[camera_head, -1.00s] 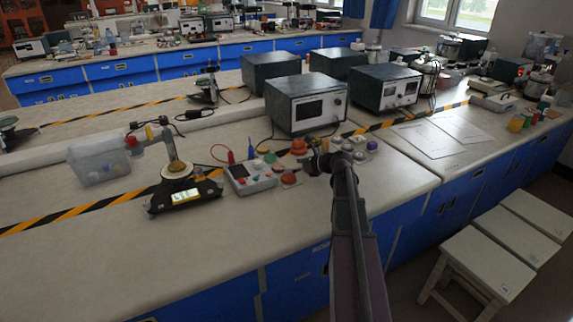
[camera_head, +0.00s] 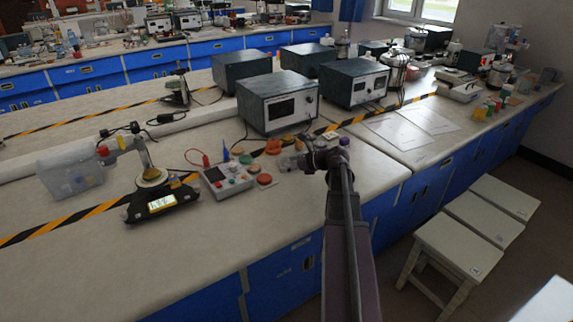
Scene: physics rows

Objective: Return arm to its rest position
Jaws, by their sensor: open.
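My arm reaches up from the lower right of the head view over the front edge of the lab bench (camera_head: 95,245). My gripper (camera_head: 318,158) is at the arm's far end, above the bench top, near several small coloured pieces. It is small and dark here, and its fingers are hard to make out. I see nothing held in it.
Left of my gripper are a switch box (camera_head: 224,180) and a black scale (camera_head: 162,204). A clear plastic box (camera_head: 70,173) is farther left. Grey instruments (camera_head: 277,103) stand behind. White stools (camera_head: 460,247) stand on the floor at right. The bench's front left is clear.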

